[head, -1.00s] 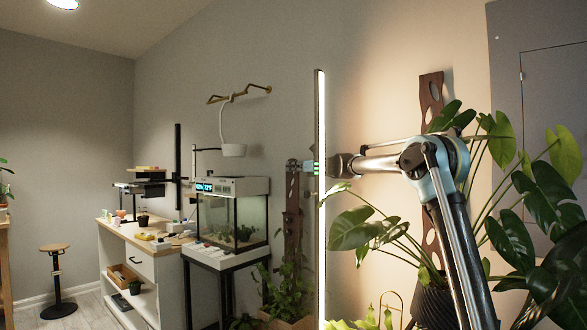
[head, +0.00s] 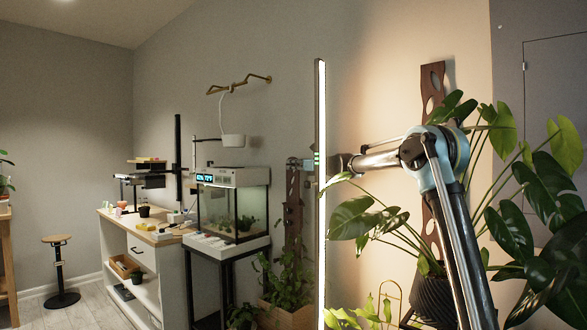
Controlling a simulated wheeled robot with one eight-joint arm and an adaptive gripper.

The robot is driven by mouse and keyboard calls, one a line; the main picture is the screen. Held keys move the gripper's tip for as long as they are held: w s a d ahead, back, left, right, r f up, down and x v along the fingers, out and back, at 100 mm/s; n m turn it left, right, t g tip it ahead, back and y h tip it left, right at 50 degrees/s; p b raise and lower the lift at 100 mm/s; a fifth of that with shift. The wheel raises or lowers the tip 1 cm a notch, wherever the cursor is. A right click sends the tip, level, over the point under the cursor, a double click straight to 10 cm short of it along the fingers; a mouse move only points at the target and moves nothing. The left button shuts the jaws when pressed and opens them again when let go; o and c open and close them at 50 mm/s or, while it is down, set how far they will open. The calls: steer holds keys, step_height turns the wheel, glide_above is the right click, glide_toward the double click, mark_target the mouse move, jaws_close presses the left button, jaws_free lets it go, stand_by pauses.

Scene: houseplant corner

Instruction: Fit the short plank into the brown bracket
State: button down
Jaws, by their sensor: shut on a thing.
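My arm reaches left from its elbow, and my gripper (head: 303,163) lies at its far end, small and partly hidden behind the upright glowing light bar. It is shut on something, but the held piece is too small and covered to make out. I cannot pick out the short plank for certain. A dark brown upright with cut-out holes (head: 293,205) is on the wall just below and left of my gripper. A similar brown upright (head: 433,75) is on the wall at right, partly behind leaves. Which one is the brown bracket, I cannot tell.
The light bar (head: 320,220) crosses in front of my forearm. Large leafy plants (head: 545,190) crowd the right. A glass tank (head: 232,205) and a cluttered white bench (head: 150,240) stand left of centre. A stool (head: 57,240) stands on open floor at far left.

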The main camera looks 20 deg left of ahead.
steer(key=c, duration=1.7)
jaws_free()
steer(key=v, duration=1.2)
steer(key=shift+f, duration=0.15)
